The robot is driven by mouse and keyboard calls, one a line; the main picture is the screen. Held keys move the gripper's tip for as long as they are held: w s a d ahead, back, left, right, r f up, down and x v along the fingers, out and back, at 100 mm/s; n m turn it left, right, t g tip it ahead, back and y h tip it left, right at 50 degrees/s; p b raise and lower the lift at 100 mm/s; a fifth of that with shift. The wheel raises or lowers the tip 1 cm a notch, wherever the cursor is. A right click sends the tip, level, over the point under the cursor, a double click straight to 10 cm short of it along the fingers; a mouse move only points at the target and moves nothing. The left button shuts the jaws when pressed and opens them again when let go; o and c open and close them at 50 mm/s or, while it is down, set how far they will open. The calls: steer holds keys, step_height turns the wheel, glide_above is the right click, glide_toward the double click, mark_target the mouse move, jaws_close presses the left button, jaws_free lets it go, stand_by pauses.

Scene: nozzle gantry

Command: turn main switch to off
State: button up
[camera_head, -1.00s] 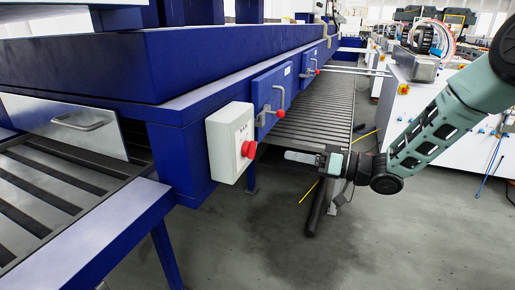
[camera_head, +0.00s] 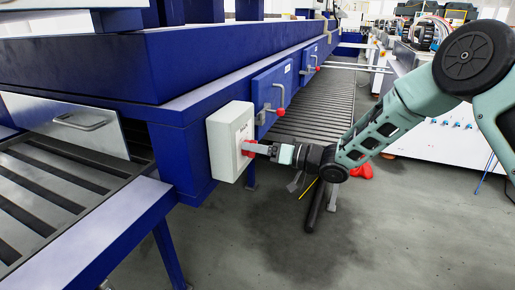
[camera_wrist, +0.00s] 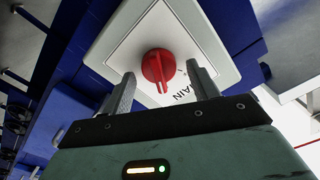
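The main switch is a red rotary knob (camera_wrist: 157,66) on a white box (camera_wrist: 208,40), with part of the word "MAIN" readable beside it in the wrist view. In the head view the white box (camera_head: 222,143) is fixed to the blue machine's corner, and the knob (camera_head: 249,145) is partly hidden by my gripper. My gripper (camera_head: 258,149) points at the box's front face. In the wrist view its two fingers (camera_wrist: 160,84) are spread apart, one on each side of the knob, with gaps between. I cannot tell whether the fingertips reach the knob's depth.
Blue panels with red-knobbed handles (camera_head: 280,112) lie along the machine beyond the box. A slatted conveyor (camera_head: 318,112) runs behind my gripper. A metal door with a handle (camera_head: 62,122) is at left. The grey floor (camera_head: 380,240) at right front is open.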

steer(key=c, duration=0.9)
steer(key=shift+c, duration=0.2)
steer(key=shift+f+n+b, duration=0.1)
steer(key=shift+n+b, duration=0.3)
steer(key=shift+b, duration=0.05)
steer(key=shift+o, duration=0.2)
steer(key=n+b, duration=0.4)
steer(key=b, duration=0.1)
steer(key=shift+s+f+n, duration=0.1)
steer(key=shift+f+n, duration=0.1)
steer(key=shift+n, duration=0.1)
steer(key=n+b, duration=0.4)
steer(key=shift+s+a, duration=0.1)
steer(key=shift+r+n+b, duration=0.1)
steer(key=shift+n+b, duration=1.1)
steer(key=shift+c, duration=0.2)
steer(key=shift+o, duration=0.2)
steer(key=shift+r, duration=0.1)
steer(key=o, duration=1)
steer(key=shift+c, duration=0.2)
